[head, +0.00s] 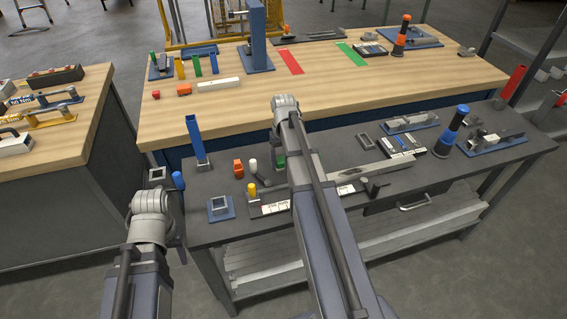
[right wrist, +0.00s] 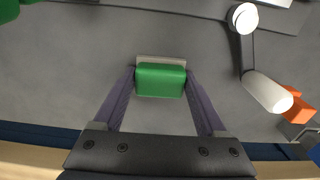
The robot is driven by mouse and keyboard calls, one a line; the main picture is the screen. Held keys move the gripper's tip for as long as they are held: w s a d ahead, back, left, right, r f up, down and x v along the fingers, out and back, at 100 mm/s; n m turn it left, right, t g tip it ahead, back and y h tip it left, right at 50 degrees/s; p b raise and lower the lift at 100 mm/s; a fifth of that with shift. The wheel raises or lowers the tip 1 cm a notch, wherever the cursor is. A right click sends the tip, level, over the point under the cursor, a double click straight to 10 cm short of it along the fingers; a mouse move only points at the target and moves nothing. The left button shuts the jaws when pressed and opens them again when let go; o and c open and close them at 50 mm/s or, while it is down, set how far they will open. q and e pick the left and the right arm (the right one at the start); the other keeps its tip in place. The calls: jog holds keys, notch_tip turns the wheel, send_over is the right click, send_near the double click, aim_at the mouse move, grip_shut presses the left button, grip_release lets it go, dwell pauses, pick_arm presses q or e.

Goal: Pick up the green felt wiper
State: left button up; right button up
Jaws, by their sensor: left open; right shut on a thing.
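The green felt wiper (right wrist: 160,80) is a small green block with a pale edge. In the right wrist view it sits between the two fingers of my right gripper (right wrist: 160,84), which is shut on it. Grey bench top shows beneath; I cannot tell if the wiper touches it. In the head view a bit of the wiper's green (head: 279,161) shows beside my right wrist, which hides most of that gripper. My left gripper (head: 170,222) is open at the left end of the grey bench, its fingers mostly hidden by my wrist.
A wooden bench (head: 330,95) with several parts lies behind.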

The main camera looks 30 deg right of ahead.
aim_at(284, 159)
jog(key=shift+c, duration=0.7)
jog(key=shift+r, duration=0.15)
notch_tip(284, 159, up, 10)
jog(key=p, duration=1)
jog(key=shift+f, duration=0.2)
jog(key=o, duration=0.7)
jog(key=c, duration=0.5)
